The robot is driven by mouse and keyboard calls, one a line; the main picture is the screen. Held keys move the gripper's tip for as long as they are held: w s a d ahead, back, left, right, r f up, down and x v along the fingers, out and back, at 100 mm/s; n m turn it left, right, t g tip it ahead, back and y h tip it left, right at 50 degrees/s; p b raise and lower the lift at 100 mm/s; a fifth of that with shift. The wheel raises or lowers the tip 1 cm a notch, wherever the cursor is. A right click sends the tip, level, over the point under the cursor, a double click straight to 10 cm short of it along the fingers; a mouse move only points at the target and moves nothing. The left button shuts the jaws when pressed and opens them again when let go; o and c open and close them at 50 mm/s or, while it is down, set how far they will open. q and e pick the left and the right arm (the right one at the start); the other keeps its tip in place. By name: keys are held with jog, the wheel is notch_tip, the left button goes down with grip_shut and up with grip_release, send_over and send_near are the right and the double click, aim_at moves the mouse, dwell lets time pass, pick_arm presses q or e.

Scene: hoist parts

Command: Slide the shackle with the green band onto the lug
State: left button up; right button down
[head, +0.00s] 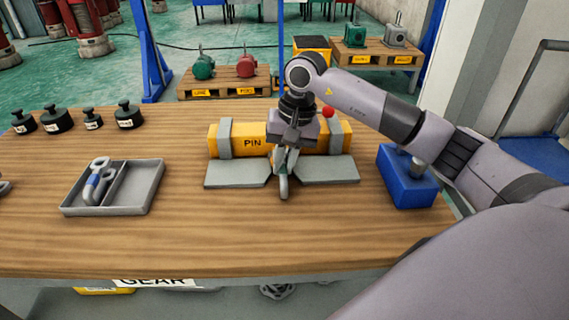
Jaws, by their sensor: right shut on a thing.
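My right gripper (289,152) reaches down over the middle of the table in front of the yellow block marked PIN (252,142). It is shut on a grey metal shackle (284,188), whose rounded end hangs below the fingers, between two grey plates. I cannot make out the green band on it. The lug is not clear to see; the gripper and shackle cover the gap between the plates, so I cannot tell whether they touch it. My left gripper is not in view.
A grey tray (147,196) on the left holds metal pieces, one with a blue band (91,187). Several black weights (58,119) stand at the back left. A blue box (404,181) stands at the right. The table's front strip is clear.

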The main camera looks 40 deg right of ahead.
jog(key=shift+w, duration=0.15)
jog(key=c, duration=1)
grip_release()
jog(key=shift+c, duration=0.2)
notch_tip(320, 180, up, 7)
jog(key=d, duration=0.1)
jog(key=shift+s+d, duration=0.2)
jog(key=shift+s, duration=0.1)
